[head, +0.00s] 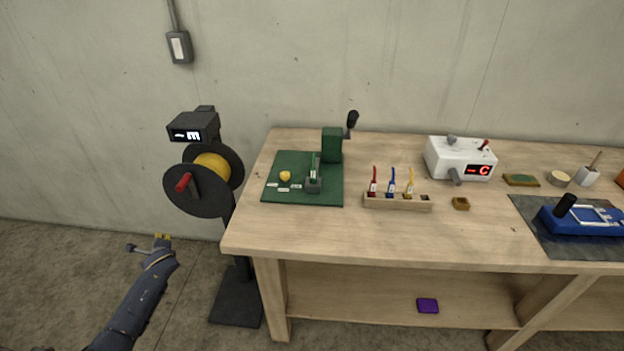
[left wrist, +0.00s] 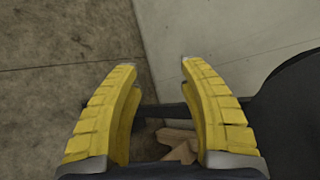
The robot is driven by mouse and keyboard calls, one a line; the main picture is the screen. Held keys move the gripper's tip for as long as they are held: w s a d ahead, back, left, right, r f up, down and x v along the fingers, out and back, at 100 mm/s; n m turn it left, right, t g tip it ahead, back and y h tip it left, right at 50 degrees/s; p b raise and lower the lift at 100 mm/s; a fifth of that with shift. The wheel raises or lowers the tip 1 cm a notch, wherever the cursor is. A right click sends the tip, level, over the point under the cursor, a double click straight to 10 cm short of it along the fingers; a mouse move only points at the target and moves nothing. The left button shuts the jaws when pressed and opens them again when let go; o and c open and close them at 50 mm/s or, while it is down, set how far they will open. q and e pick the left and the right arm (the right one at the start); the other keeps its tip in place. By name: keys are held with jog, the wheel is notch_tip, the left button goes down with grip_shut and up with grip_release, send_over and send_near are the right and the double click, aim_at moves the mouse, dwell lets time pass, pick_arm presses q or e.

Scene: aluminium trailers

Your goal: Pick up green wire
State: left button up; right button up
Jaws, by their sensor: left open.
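My left gripper (head: 162,238) is open and empty, low at the left of the head view, left of the bench and below the spool. In the left wrist view its two yellow fingers (left wrist: 158,66) are wide apart with nothing between them. A thin upright greenish piece (head: 314,162) stands in a small grey holder (head: 313,185) on the green mat; it may be the green wire, but it is too small to tell. A wooden rack (head: 397,204) holds a red wire (head: 374,180), a blue wire (head: 391,181) and a yellow wire (head: 409,181). My right gripper is not in view.
A spool stand with a black reel (head: 198,202) stands between my left gripper and the workbench (head: 290,235). A green lever press (head: 332,145) stands at the back of the green mat (head: 330,192). A white device (head: 455,160) and blue tool (head: 575,222) are further right.

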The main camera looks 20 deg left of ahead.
pick_arm(q)
jog(key=w+a+r+m+t+y, duration=0.1)
jog(key=w+a+r+y, duration=0.15)
jog(key=r, duration=0.85)
jog(key=w+a+r+m+y, duration=0.1)
jog(key=w+a+r, duration=0.2)
jog(key=r, duration=0.8)
jog(key=w+d+r+m+t, duration=0.1)
jog(key=w+d+r+m, duration=0.2)
jog(key=r, duration=0.6)
jog(key=m+t+h, duration=0.5)
jog(key=m+h, duration=0.5)
jog(key=m, duration=0.4)
send_near(313, 174)
jog(key=x, duration=0.5)
jog(key=shift+w+a+f, duration=0.1)
jog(key=shift+w+a, duration=0.15)
jog(key=shift+w, duration=0.05)
jog(key=shift+x, duration=2.65)
jog(key=shift+d, duration=0.15)
